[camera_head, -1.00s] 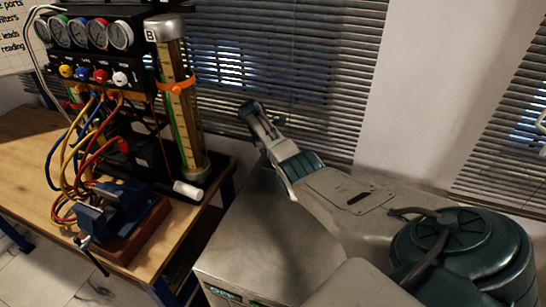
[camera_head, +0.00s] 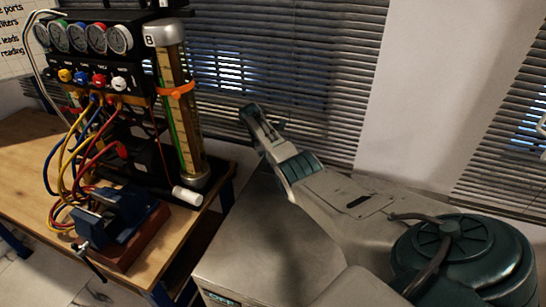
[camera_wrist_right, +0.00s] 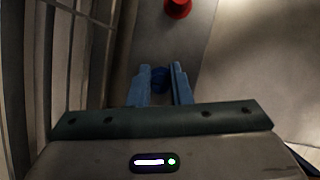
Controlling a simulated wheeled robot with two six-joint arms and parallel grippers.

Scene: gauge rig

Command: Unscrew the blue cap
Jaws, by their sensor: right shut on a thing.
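The blue cap (camera_wrist_right: 160,78) looks like a small round dark blue piece between the fingertips in the right wrist view. My right gripper (camera_wrist_right: 160,80) is shut on it, one blue finger on each side. The same view does not clearly show whether the cap is on a thread or free. In the head view my right gripper (camera_head: 256,118) points up and left in front of the blinds, to the right of the gauge rig and apart from it. The cap cannot be made out there. My left gripper is not in view.
The gauge rig (camera_head: 135,75) stands on a wooden table at left, with coloured knobs, hoses and a tall tube (camera_head: 179,105). A vise (camera_head: 118,222) sits in front. A red knob (camera_wrist_right: 178,8) shows beyond the fingers.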

